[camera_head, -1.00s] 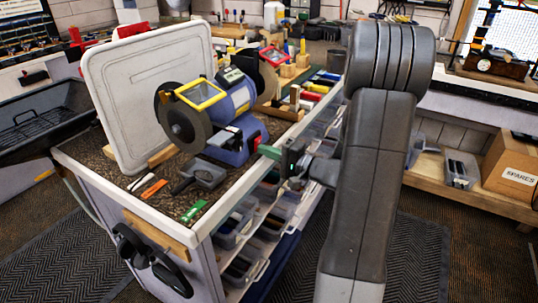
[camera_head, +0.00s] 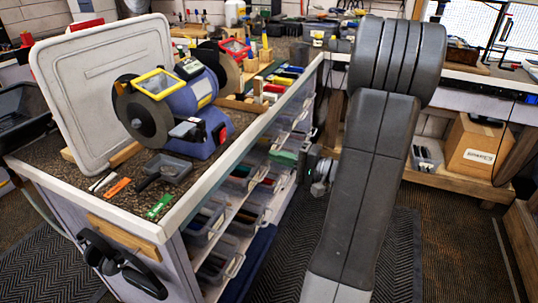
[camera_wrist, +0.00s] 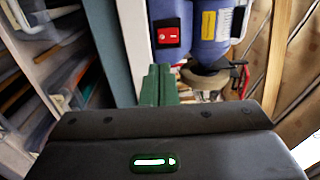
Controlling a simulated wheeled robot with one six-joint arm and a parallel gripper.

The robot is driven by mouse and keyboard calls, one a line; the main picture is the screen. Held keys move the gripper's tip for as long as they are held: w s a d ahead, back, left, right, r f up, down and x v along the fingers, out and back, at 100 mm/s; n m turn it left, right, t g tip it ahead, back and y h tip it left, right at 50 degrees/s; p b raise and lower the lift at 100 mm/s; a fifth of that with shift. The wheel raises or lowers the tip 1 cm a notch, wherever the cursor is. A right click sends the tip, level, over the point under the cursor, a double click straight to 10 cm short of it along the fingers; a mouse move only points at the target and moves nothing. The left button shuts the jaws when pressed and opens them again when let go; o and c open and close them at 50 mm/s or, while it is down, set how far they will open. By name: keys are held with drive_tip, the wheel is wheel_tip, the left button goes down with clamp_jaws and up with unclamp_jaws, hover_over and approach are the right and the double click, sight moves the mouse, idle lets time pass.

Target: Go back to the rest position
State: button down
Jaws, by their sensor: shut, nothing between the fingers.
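My gripper shows in the wrist view as two green fingers (camera_wrist: 159,85) held together, shut with nothing between them. In the head view my arm rises in front of the scene on the right, and its wrist is partly seen beside the workbench's bin shelves. The green fingers (camera_head: 284,157) are small there, close to the side of the bins, and I cannot tell whether they touch. The blue bench grinder (camera_head: 202,93) stands on the workbench; its blue body (camera_wrist: 208,45) and red switch (camera_wrist: 167,37) also show beyond the fingers in the wrist view.
The workbench (camera_head: 60,195) has a white board (camera_head: 85,75) leaning behind the grinder, with a small grey tray (camera_head: 168,167) and coloured strips in front. A cardboard box (camera_head: 480,145) sits on the right shelf. Open floor lies right of my arm.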

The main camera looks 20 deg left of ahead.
idle(0.4)
drive_tip(key=a+r+p, duration=0.1)
drive_tip(key=a+p, duration=0.3)
drive_tip(key=a, duration=0.5)
drive_tip(key=shift+w+r+h, duration=0.3)
drive_tip(key=shift+w, duration=0.05)
